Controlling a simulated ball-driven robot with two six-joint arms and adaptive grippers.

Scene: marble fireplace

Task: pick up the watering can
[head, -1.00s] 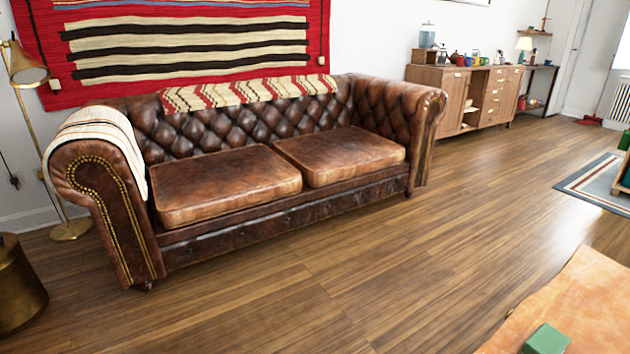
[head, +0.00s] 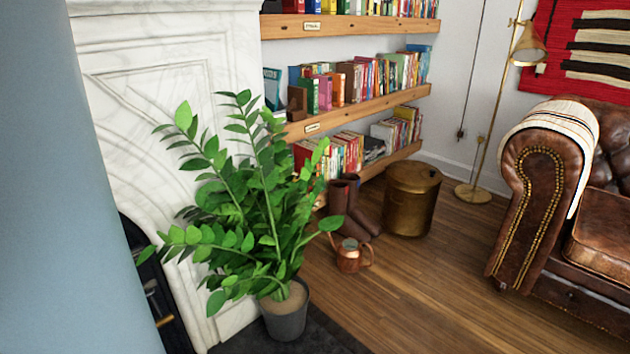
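A small copper watering can (head: 349,260) stands upright on the wood floor in the head view, just right of centre. Its spout points up to the left and its handle is on the right. It stands in front of a pair of brown boots (head: 350,208) and to the right of a potted plant (head: 286,313). Neither of my grippers is in view.
A brass bin (head: 411,198) stands behind the can, with a floor lamp (head: 473,192) beyond. Bookshelves (head: 350,104) line the wall. A marble fireplace (head: 165,60) is at left, a leather sofa (head: 530,215) at right. The floor between can and sofa is clear.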

